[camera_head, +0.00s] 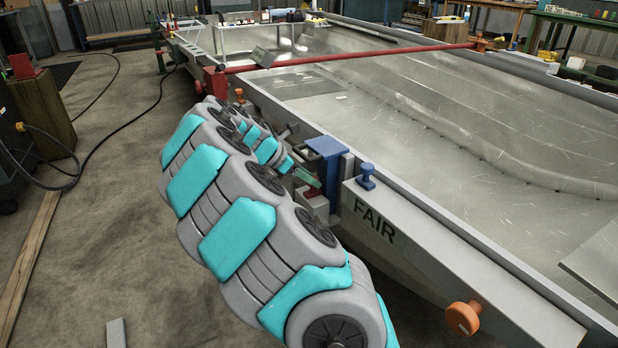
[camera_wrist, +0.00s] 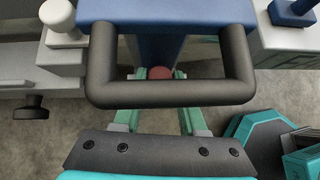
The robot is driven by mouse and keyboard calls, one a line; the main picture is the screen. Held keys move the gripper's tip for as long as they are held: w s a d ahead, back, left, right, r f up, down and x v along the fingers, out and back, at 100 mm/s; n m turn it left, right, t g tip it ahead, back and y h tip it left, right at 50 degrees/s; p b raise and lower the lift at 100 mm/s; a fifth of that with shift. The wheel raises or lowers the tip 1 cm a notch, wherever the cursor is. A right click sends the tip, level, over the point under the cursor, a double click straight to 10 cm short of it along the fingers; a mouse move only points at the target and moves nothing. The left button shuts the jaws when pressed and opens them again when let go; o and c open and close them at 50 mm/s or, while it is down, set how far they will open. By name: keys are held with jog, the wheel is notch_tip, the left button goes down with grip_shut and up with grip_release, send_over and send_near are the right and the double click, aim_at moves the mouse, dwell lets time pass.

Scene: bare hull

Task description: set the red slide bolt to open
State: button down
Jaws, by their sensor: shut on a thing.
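The red slide bolt (camera_head: 312,192) is at the side of the hull frame, low beside a blue block. In the wrist view its round red end (camera_wrist: 160,73) shows through the opening of a black handle. My gripper (camera_head: 310,181) reaches in under that handle, and its green fingers stand on either side of the red end in the wrist view. The gripper is shut on the bolt. The fingertips are partly hidden by the handle, and most of the bolt is hidden, so its position along its slide cannot be told.
The black handle (camera_wrist: 170,94) on the blue block (camera_head: 327,160) spans just above my fingers. A blue knob (camera_head: 366,176) stands on the grey rail marked FAIR, and an orange knob (camera_head: 462,318) is on its side. Open floor lies to the left.

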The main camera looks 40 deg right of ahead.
dwell(0.7)
jog(key=a+p, duration=0.1)
jog(key=a, duration=0.2)
jog(key=shift+w+a, duration=0.15)
jog(key=shift+w, duration=0.05)
jog(key=shift+c, duration=2.2)
grip_release()
jog(key=shift+a, duration=0.15)
send_near(311, 190)
jog(key=v, duration=0.3)
jog(key=shift+a+r, duration=0.15)
jog(key=shift+r, duration=0.15)
